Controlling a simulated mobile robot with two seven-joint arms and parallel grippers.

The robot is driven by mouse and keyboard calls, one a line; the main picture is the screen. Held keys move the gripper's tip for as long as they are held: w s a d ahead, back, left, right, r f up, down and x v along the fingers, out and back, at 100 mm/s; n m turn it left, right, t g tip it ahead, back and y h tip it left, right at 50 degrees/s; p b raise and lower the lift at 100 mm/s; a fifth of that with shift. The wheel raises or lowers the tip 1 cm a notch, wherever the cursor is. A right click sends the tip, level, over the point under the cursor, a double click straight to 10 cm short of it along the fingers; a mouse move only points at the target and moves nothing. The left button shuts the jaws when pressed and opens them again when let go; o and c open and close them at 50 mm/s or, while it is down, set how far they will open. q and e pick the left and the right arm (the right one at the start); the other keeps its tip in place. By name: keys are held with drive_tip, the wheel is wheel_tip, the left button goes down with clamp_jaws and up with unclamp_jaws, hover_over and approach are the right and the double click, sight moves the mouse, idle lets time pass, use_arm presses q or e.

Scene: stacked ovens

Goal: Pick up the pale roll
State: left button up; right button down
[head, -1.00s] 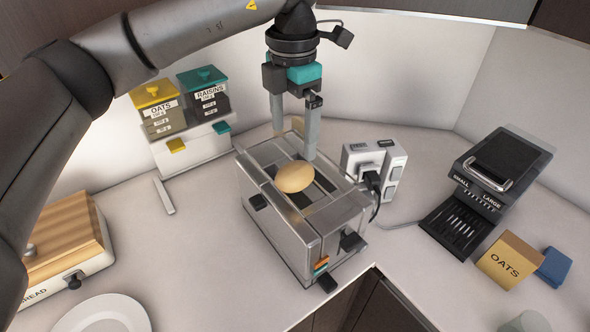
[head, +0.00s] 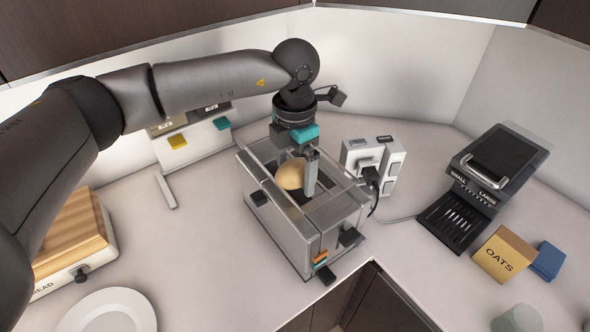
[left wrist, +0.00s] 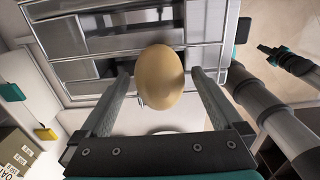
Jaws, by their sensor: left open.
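The pale roll (head: 290,174) is a tan, egg-shaped bun on top of the metal toaster (head: 325,225), over its slots. My left gripper (head: 297,182) points down at it from above, with one finger in front of the roll's right side. In the left wrist view the roll (left wrist: 159,76) sits between the two spread fingers, with a gap visible on each side. The left gripper is open and not closed on it. At the right of the left wrist view, a small dark and teal shape (left wrist: 287,60) looks like my right gripper; its jaws are too small to read.
A socket box (head: 374,165) with a plugged cable stands right behind the toaster. A canister shelf (head: 195,145) is at back left, a bread box (head: 72,240) and plate (head: 105,312) at front left. A black grill-like appliance (head: 485,190) and an oats box (head: 503,255) are at right.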

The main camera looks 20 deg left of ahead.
use_arm(q)
drive_tip(key=shift+r, duration=0.1)
drive_tip(key=c, duration=1.5)
